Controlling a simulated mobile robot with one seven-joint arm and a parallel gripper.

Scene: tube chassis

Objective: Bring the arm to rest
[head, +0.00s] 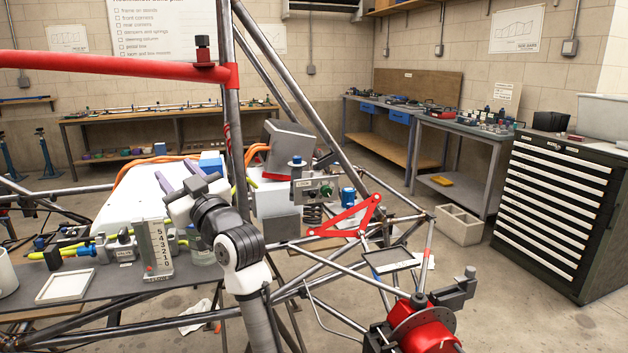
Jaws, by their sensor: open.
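My arm (242,262) rises from the bottom middle of the head view, in front of the tube chassis. It bends at the dark wrist joint toward the upper left. My gripper (175,174) is at its end, with two purple-grey fingers apart. I see nothing between them. The gripper shows in front of a white box-like body (128,200) in the chassis; the picture does not tell how near the two are.
Chassis tubes (232,120) and a red bar (110,66) stand close around my arm. A red bracket (347,222) and a red hub (425,330) are to its right. A grey shelf (95,285) holds parts at left. Open floor (530,310) lies before the drawer cabinet (555,205).

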